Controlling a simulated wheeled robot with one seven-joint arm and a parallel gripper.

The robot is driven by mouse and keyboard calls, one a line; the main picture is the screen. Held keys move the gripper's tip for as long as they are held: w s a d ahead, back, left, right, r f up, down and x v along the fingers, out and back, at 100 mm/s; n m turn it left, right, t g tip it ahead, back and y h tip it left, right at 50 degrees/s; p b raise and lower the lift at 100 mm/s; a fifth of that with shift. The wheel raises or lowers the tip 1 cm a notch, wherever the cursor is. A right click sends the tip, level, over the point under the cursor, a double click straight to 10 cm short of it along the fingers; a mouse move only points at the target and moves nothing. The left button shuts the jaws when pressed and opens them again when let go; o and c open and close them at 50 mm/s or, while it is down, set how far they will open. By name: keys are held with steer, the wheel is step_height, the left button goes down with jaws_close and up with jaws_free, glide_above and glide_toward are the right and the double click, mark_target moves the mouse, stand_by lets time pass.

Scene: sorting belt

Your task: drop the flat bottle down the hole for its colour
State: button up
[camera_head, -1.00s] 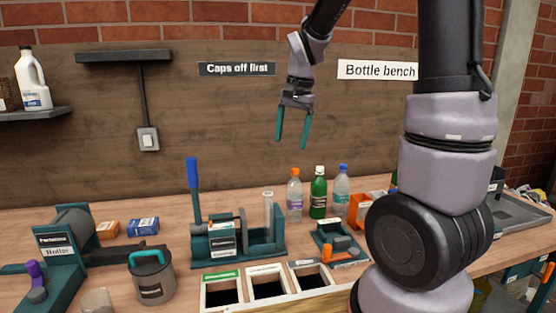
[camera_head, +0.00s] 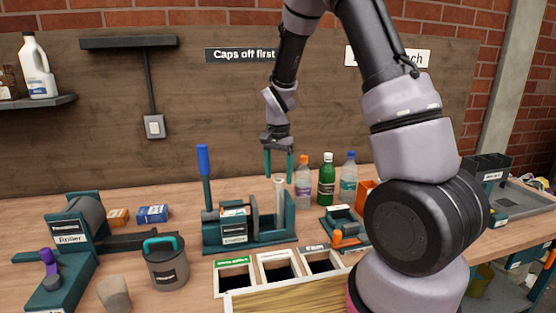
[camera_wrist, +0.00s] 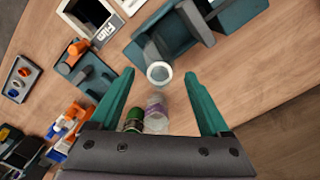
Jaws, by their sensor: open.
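A clear, narrow, open-topped bottle (camera_head: 280,205) stands upright at the right end of the teal press (camera_head: 262,240). I cannot tell how flat it is. In the wrist view its pale round mouth (camera_wrist: 159,73) shows between the fingertips. My gripper (camera_head: 279,174) is open and empty, pointing down just above it; both fingers show in the wrist view (camera_wrist: 158,78). Three dark holes lie in front of the press: one with a green label (camera_head: 235,261), one with a white label (camera_head: 277,254) and one with a grey label (camera_head: 314,247), which reads "Film" in the wrist view.
Capped bottles stand behind the press: orange-capped (camera_head: 303,190), green (camera_head: 326,182) and blue-capped (camera_head: 348,180). The press's blue lever (camera_head: 203,160) rises at its left. A small teal tool (camera_head: 343,222) sits right of it. A grey pot (camera_head: 166,265) and a roller (camera_head: 85,215) stand left.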

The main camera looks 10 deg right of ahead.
steer(key=shift+f, duration=1)
jaws_close()
steer(key=shift+r, duration=4.5)
